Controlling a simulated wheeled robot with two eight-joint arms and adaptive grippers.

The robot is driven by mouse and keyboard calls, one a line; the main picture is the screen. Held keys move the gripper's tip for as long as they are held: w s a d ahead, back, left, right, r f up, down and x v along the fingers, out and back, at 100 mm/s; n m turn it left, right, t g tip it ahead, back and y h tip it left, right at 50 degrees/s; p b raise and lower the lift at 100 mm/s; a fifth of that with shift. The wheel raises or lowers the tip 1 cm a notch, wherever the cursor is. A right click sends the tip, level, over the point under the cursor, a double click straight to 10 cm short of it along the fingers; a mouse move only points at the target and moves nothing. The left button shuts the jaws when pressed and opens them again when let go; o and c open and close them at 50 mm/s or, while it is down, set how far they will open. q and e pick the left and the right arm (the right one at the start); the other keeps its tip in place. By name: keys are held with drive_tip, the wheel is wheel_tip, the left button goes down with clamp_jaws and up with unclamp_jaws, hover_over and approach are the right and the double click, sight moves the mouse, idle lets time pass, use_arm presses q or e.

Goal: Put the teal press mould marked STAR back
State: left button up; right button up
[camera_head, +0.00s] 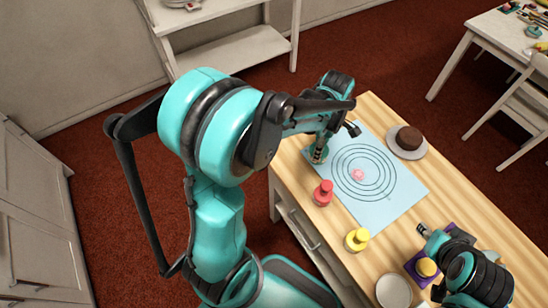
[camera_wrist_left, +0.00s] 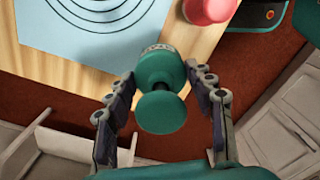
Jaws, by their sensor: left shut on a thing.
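The teal press mould (camera_wrist_left: 163,68) is between the fingers of my left gripper (camera_wrist_left: 160,76) in the left wrist view. It has a round knob, a dark neck and a wider base with a small pale label, too small to read surely. In the head view my left gripper (camera_head: 318,150) is at the table's left end, by the edge of the light blue mat (camera_head: 402,206); the mould is largely hidden there. Whether the mould touches the table I cannot tell. My right gripper (camera_head: 423,231) is low at the right, near a purple square holder (camera_head: 413,277); its finger opening is unclear.
A red mould (camera_head: 323,193) and a yellow mould (camera_head: 357,239) stand along the table's near edge. Another yellow piece (camera_head: 427,267) is on the purple holder. A pink piece (camera_head: 358,175) lies on the mat's rings. A brown cake (camera_head: 409,138) and a white dish (camera_head: 394,291) are on the table.

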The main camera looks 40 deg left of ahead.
use_arm(q)
drive_tip(key=shift+s+a+f+b, duration=0.25)
drive_tip(key=shift+a+f+b, duration=0.5)
drive_tip(key=shift+a+f, duration=1)
drive_tip(key=shift+s+a+f+b, duration=0.25)
drive_tip(key=shift+a+f+b, duration=0.55)
drive_tip(key=shift+a+f, duration=0.85)
drive_tip(key=shift+s+a+f+b, duration=0.25)
drive_tip(key=shift+a+f+b, duration=0.5)
drive_tip(key=shift+a+f, duration=1)
drive_tip(key=shift+d, duration=0.1)
drive_tip(key=shift+f, duration=0.15)
drive_tip(key=o, duration=1.4)
